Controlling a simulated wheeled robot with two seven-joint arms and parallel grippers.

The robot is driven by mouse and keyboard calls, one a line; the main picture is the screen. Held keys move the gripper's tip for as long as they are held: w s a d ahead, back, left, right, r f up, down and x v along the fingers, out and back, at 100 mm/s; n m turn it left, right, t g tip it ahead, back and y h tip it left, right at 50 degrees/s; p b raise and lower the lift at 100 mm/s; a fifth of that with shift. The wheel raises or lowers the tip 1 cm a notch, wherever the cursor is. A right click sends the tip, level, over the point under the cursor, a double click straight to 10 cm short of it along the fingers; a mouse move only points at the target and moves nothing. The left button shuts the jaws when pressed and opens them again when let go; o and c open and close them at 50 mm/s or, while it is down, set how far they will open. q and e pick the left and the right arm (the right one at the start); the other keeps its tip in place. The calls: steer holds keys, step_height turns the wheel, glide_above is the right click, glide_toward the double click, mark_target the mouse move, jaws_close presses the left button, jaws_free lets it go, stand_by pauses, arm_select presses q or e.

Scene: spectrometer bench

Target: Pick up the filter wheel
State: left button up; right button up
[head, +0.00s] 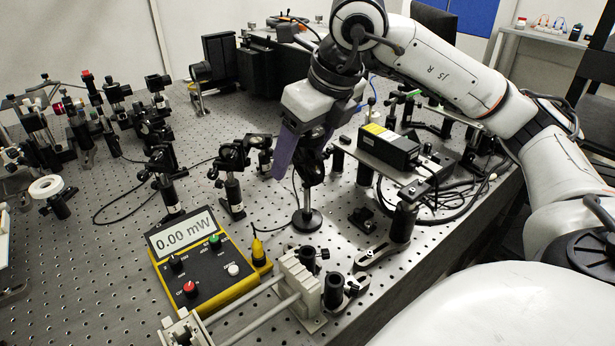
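My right gripper (287,168) comes down from the upper right with its purple fingers pointing down over the middle of the bench. Just beside and behind the fingertips stands a black round mount (311,168) on a post with a round base (307,220). It may be the filter wheel, but I cannot tell for sure. The gripper partly hides its top, and I cannot tell whether the fingers touch it. The fingers overlap in this view, so their gap does not show. My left gripper is not in view.
A yellow power meter (205,262) reading 0.00 mW stands in front. A rail with light blocks (300,280) is beside it. Black post mounts (232,190) stand left of the gripper, and a black-and-yellow box (388,147) sits on a raised plate to the right. A white ring (46,187) is far left.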

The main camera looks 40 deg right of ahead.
steer(key=c, duration=1.1)
jaws_close()
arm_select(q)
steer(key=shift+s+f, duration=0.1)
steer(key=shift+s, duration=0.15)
arm_select(e)
steer(key=shift+w+r, duration=0.1)
steer(key=shift+r, duration=0.1)
